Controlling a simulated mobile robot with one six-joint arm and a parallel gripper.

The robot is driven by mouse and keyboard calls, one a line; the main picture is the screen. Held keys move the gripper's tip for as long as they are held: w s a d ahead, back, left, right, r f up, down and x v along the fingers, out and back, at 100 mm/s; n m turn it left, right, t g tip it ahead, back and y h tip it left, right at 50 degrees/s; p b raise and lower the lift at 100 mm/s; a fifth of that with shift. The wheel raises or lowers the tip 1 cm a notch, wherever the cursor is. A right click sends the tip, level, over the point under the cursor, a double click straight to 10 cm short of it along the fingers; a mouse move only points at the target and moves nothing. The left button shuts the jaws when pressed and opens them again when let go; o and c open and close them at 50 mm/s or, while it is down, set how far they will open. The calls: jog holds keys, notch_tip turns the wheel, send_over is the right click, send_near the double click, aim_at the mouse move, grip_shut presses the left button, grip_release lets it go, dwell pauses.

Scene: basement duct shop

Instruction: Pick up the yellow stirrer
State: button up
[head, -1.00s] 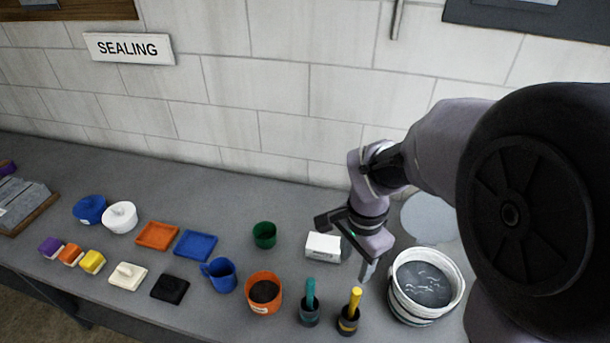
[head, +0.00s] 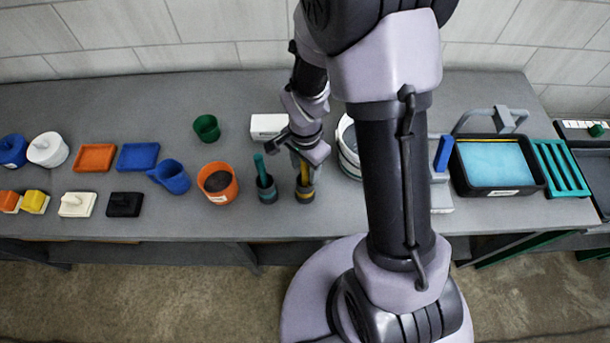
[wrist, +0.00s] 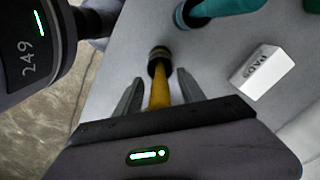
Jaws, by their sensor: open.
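The yellow stirrer (head: 304,177) stands upright in a small dark holder (head: 305,194) near the front edge of the bench. In the wrist view the yellow stirrer (wrist: 160,92) lies between the two fingers of my gripper (wrist: 160,92), with its far end in the dark holder (wrist: 159,56). My gripper (head: 305,166) is open, its fingers on either side of the stirrer with gaps showing. A teal stirrer (head: 261,168) stands in another holder just to the left; part of it shows in the wrist view (wrist: 225,8).
A white box (head: 268,125) stands behind the stirrers, and an orange pot (head: 230,190) is to the left. A white bucket (head: 347,160) is close on the right, partly hidden by my arm. A black tray with a light blue pad (head: 462,185) lies farther right.

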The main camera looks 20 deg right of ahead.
grip_shut()
